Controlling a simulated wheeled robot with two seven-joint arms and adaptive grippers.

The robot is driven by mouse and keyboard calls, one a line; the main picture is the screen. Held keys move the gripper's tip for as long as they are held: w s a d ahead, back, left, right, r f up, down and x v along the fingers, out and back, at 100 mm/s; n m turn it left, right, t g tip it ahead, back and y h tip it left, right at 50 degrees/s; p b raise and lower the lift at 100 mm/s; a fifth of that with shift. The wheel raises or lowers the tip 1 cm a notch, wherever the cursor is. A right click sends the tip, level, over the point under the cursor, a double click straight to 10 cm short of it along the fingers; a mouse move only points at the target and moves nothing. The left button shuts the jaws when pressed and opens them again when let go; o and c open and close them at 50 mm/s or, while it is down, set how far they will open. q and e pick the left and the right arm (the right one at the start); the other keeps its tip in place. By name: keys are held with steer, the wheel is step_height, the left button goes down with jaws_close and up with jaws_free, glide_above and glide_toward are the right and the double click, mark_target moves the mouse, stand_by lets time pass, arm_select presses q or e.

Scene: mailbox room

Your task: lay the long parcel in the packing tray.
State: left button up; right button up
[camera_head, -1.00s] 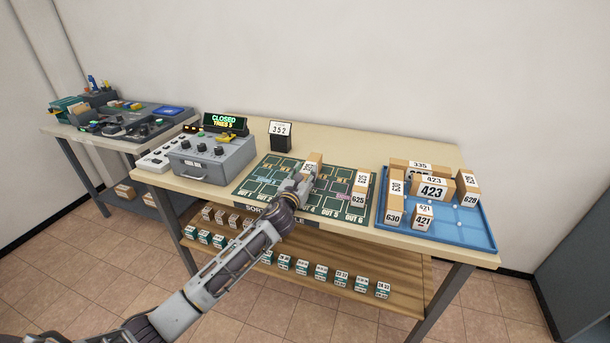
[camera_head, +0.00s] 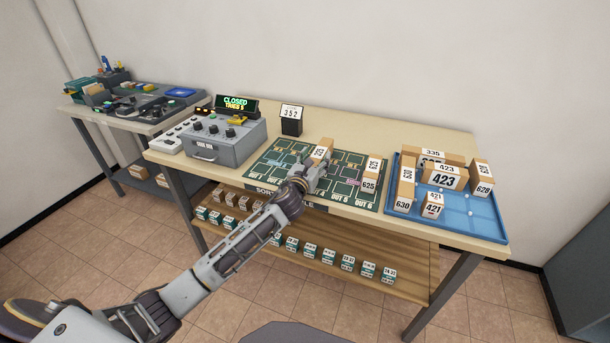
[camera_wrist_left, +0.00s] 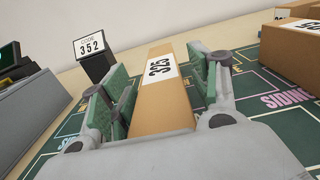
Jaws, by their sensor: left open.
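A long tan parcel labelled 325 (camera_head: 321,152) stands on the green sorting mat (camera_head: 285,178). In the left wrist view the same parcel (camera_wrist_left: 160,101) lies between the two green-padded fingers of my left gripper (camera_wrist_left: 160,95). The fingers are apart, with a visible gap on the left side. In the head view my left gripper (camera_head: 314,172) is at the near side of this parcel and partly hides it. The blue packing tray (camera_head: 478,226) is on the right of the table and holds several tan parcels. My right gripper is not in view.
Parcel 625 (camera_head: 370,176) stands on the mat between my gripper and the tray. A grey control box (camera_head: 218,147) and a 352 code stand (camera_head: 291,120) are to the left and behind. The tray's front right floor is bare.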

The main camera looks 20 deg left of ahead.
arm_select(q)
steer(key=s, duration=0.3)
steer(key=shift+s+a, duration=0.1)
steer(key=shift+s, duration=0.85)
steer(key=shift+s+p, duration=0.3)
steer(key=shift+s, duration=1.25)
steer(key=shift+s+a, duration=0.1)
steer(key=shift+s, duration=1.55)
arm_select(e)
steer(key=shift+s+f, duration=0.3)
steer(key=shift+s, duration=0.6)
